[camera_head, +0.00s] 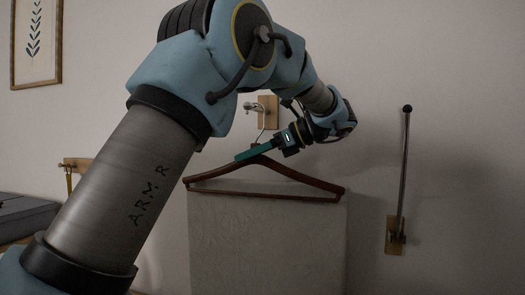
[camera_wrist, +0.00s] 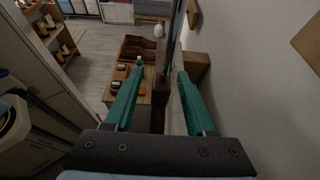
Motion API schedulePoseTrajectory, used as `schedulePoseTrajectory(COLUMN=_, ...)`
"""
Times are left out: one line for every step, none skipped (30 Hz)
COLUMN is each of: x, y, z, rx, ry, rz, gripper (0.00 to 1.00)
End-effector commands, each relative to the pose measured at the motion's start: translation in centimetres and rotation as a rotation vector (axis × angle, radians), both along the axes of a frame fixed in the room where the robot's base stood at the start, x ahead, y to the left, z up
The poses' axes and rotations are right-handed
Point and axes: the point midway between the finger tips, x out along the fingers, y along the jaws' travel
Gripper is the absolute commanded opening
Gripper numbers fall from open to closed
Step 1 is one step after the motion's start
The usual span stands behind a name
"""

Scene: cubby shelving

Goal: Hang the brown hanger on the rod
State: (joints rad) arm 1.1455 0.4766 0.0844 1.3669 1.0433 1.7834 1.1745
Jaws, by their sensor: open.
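The brown hanger (camera_head: 300,174) is upright and level in the head view, in front of a pale panel. Its thin metal hook rises toward a small metal peg (camera_head: 252,106) on a wooden wall plate; I cannot tell whether they touch. My gripper (camera_head: 250,153) is at the hanger's neck, with teal fingers. In the wrist view my gripper (camera_wrist: 158,85) is open, with a dark brown upright strip between the fingers, likely the hanger edge-on. A metal rod (camera_head: 403,165) with a black ball end slants up from a wooden wall plate at the right.
Another wooden wall piece (camera_head: 76,164) and a dark grey surface (camera_head: 22,218) are at the left. A framed print (camera_head: 36,42) hangs upper left. The wall between the hanger and right rod is bare.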

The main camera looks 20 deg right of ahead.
Motion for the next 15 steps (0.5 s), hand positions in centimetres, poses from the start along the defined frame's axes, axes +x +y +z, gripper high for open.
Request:
schedulePoseTrajectory(x=-0.4, y=-0.5, z=0.0, rx=-0.003, ry=-0.002, rz=-0.002, gripper=0.56)
schedulePoseTrajectory(x=-0.7, y=-0.9, z=0.2, rx=-0.003, ry=-0.002, rz=-0.002, gripper=0.56)
schedulePoseTrajectory(x=-1.1, y=-1.4, z=0.4, rx=-0.004, ry=-0.002, rz=-0.004, gripper=0.56)
schedulePoseTrajectory(x=-1.5, y=-1.8, z=0.5, rx=-0.003, ry=-0.001, rz=-0.004, gripper=0.56)
schedulePoseTrajectory(x=-1.8, y=-2.3, z=0.8, rx=-0.004, ry=-0.002, rz=-0.004, gripper=0.56)
schedulePoseTrajectory(x=-2.3, y=-2.9, z=1.1, rx=-0.003, ry=-0.002, rz=-0.004, gripper=0.56)
schedulePoseTrajectory(x=-2.7, y=-3.3, z=1.3, rx=-0.003, ry=-0.002, rz=-0.004, gripper=0.56)
schedulePoseTrajectory(x=-3.1, y=-3.7, z=1.6, rx=-0.004, ry=-0.002, rz=-0.004, gripper=0.56)
schedulePoseTrajectory(x=-3.5, y=-4.3, z=2.0, rx=-0.003, ry=-0.002, rz=-0.004, gripper=0.56)
schedulePoseTrajectory(x=-3.8, y=-4.7, z=2.2, rx=-0.002, ry=-0.002, rz=-0.003, gripper=0.56)
schedulePoseTrajectory(x=-4.2, y=-5.1, z=2.4, rx=-0.002, ry=-0.002, rz=-0.003, gripper=0.56)
schedulePoseTrajectory(x=-4.6, y=-5.5, z=2.7, rx=-0.003, ry=-0.002, rz=-0.002, gripper=0.56)
schedulePoseTrajectory(x=-4.8, y=-5.8, z=3.0, rx=-0.001, ry=-0.002, rz=-0.002, gripper=0.56)
schedulePoseTrajectory(x=-5.1, y=-6.1, z=3.1, rx=-0.001, ry=-0.001, rz=-0.003, gripper=0.56)
schedulePoseTrajectory(x=-5.3, y=-6.4, z=3.3, rx=-0.001, ry=-0.002, rz=-0.002, gripper=0.56)
